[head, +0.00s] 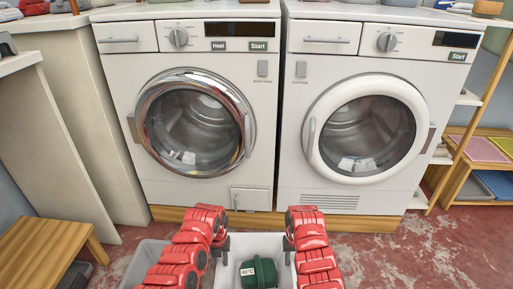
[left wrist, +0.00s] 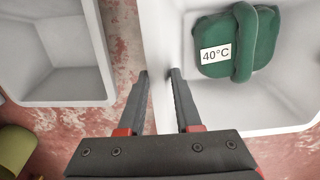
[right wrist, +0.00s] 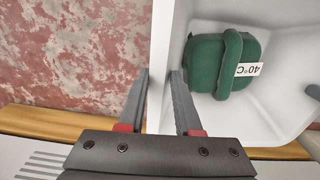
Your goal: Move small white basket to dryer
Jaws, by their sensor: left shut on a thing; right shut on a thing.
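The small white basket (head: 262,243) is low in the middle of the head view, in front of two machines, with a green bag (head: 258,272) labelled 40°C inside. My left gripper (head: 227,246) is shut on the basket's left wall, one finger inside and one outside; the left wrist view shows this grip (left wrist: 160,78). My right gripper (head: 288,246) is shut on the right wall in the same way, also in the right wrist view (right wrist: 160,78). The right machine (head: 365,125) has a white-rimmed door and a vent grille; the left machine (head: 195,125) has a chrome-rimmed door and Heat and Start labels. Both doors are shut.
Another pale basket (head: 150,256) stands on the floor to the left of the held one. A wooden bench (head: 45,245) is at lower left. A shelf with coloured trays (head: 478,149) is at the right. The red floor (head: 430,255) at right is clear.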

